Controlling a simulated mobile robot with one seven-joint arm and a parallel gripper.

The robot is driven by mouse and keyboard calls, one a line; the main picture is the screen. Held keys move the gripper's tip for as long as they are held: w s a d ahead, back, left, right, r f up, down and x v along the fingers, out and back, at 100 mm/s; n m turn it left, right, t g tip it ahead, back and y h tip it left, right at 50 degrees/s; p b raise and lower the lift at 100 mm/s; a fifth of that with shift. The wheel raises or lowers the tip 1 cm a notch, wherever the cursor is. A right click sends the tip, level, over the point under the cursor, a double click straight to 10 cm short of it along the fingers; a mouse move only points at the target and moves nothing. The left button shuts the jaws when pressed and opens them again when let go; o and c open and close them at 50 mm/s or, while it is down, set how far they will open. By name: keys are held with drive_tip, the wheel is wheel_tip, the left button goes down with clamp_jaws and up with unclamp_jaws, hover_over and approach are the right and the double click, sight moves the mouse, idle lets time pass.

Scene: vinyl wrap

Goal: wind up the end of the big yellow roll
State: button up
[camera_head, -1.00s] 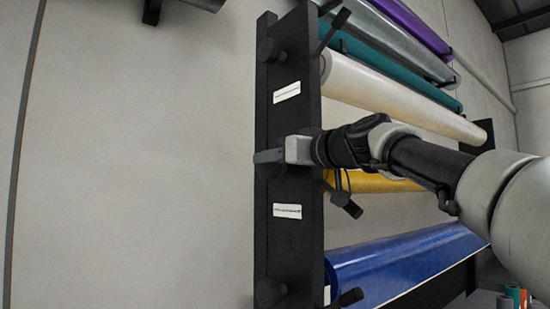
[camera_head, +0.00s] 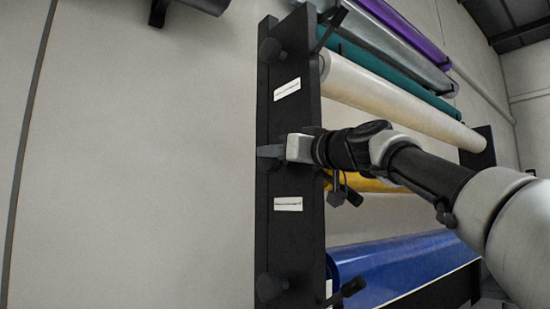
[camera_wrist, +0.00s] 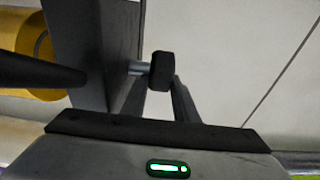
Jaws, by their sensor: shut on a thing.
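The yellow roll (camera_head: 375,185) hangs in the rack, partly hidden behind my arm in the head view. Its end shows at the left of the wrist view (camera_wrist: 22,45). My gripper (camera_head: 268,152) is at the outer face of the black rack upright, at the yellow roll's height. In the wrist view, my gripper's fingers (camera_wrist: 160,84) are shut on a black knob (camera_wrist: 160,70). The knob sits on a short metal shaft coming out of the upright.
The black upright (camera_head: 289,240) carries other knobs, above (camera_head: 270,50) and below (camera_head: 270,287). White (camera_head: 400,98), teal and blue (camera_head: 405,268) rolls lie above and below the yellow one. Dark rods stick out near the roll ends.

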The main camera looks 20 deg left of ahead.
drive_tip(key=o, duration=0.8)
drive_tip(key=shift+s+d+f+b, duration=0.1)
drive_tip(key=shift+d+f+b, duration=0.05)
drive_tip(key=shift+d+b, duration=0.15)
drive_tip(key=shift+b+v, duration=4.75)
drive_tip(key=shift+v, duration=3.7)
drive_tip(key=shift+s+a, duration=0.1)
